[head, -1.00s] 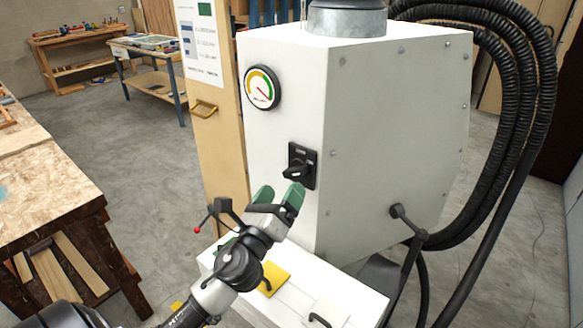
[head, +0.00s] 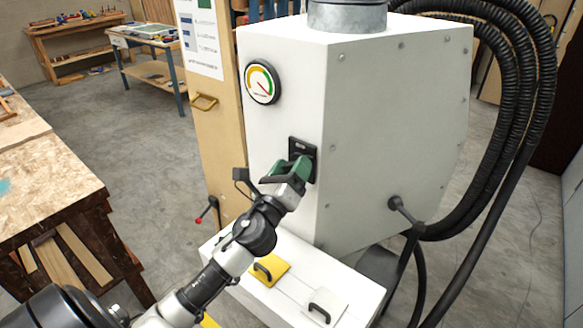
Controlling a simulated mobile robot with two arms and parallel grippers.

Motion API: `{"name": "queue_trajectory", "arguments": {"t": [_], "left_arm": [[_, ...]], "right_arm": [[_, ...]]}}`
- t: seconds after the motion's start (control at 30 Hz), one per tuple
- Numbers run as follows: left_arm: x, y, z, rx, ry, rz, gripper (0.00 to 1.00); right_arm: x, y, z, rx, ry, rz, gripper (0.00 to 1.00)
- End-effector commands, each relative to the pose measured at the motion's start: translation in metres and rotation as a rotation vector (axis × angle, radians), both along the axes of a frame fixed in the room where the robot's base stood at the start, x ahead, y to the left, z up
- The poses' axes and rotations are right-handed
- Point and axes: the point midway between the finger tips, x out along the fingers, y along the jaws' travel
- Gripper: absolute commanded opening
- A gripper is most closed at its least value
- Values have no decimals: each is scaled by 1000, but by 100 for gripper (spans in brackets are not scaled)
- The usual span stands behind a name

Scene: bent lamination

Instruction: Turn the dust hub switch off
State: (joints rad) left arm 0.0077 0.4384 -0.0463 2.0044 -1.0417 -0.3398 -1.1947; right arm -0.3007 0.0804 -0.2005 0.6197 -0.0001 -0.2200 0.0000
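The dust hub (head: 390,120) is a white cabinet with a round gauge (head: 262,82) on its front. Its switch (head: 303,147) is a black plate below and right of the gauge. My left gripper (head: 291,166), with green fingertips, is at the switch and covers its knob and lower part. The fingertips look to be around the knob, but I cannot tell whether they are closed on it. My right gripper is not in view.
A white box with a yellow handled panel (head: 268,268) and a white handled panel (head: 325,305) lies below. Thick black hoses (head: 520,130) hang at the right. A wooden workbench (head: 45,180) stands at the left.

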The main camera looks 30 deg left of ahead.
Motion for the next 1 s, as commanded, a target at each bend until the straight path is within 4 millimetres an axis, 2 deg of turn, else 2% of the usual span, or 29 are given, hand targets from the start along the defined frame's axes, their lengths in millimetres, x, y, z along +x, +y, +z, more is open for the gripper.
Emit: {"name": "queue_trajectory", "arguments": {"t": [0.27,0.47,1.0], "left_arm": [[0,0,1,-21,2,1,37],[0,0,2,-103,9,1,37],[0,1,4,-578,47,2,37]], "right_arm": [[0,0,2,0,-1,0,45],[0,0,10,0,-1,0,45],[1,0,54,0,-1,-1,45]]}}
